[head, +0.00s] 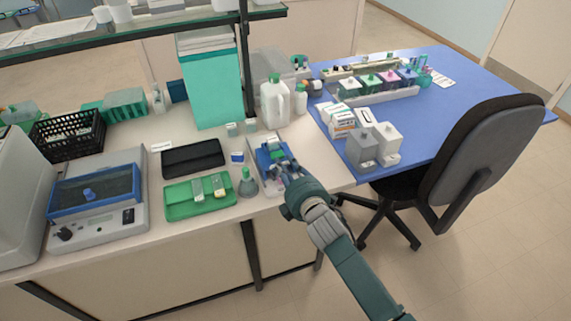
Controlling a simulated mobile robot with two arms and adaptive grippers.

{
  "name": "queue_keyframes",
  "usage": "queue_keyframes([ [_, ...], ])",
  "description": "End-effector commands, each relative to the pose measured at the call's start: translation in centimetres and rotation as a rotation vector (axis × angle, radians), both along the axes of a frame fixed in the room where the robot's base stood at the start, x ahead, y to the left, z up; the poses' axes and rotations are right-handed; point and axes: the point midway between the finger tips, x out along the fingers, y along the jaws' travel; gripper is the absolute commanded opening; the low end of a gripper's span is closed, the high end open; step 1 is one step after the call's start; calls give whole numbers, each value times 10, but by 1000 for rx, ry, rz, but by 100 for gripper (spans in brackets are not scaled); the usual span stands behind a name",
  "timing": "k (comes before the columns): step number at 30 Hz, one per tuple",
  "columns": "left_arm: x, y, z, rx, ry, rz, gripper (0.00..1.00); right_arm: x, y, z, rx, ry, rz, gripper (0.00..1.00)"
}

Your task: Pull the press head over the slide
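A small device with a blue top (268,157) and a pale base stands at the front right of the white bench. It looks like the press, but its press head and any slide in it are too small and covered to make out. My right gripper (284,170) reaches over the device from the front right, at or very close to its top. Its fingers point away from me, and I cannot tell whether they are open or shut, or touch it. My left gripper is not in view.
Left of the device are a conical flask (247,185), a green tray (183,207) with pale items and a black case (193,157). Behind stand a white jug (273,105) and a teal box (213,88). A blue table (437,125) and chair (485,150) are at right.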

Motion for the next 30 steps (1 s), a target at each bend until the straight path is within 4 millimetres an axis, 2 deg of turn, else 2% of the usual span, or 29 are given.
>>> queue_keyframes([
  [2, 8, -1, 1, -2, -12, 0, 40, -1, 0, -4, -2, 7, -1, 32],
  [5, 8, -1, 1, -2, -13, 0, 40, -1, 0, -2, -2, 5, -1, 32],
  [7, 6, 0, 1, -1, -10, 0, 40, 0, 0, -2, -1, 3, 0, 32],
  [10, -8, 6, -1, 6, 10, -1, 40, -1, -1, -1, -1, 2, 0, 32],
  [13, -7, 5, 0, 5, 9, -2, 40, -8, -3, 1, -1, 1, 0, 32],
  [17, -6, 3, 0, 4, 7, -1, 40, -28, -9, 4, -2, 3, 1, 32],
  [24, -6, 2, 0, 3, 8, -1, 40, -77, -26, 15, -2, 5, 0, 32],
  [30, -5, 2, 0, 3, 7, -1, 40, -104, -35, 21, -3, 4, -1, 32],
])
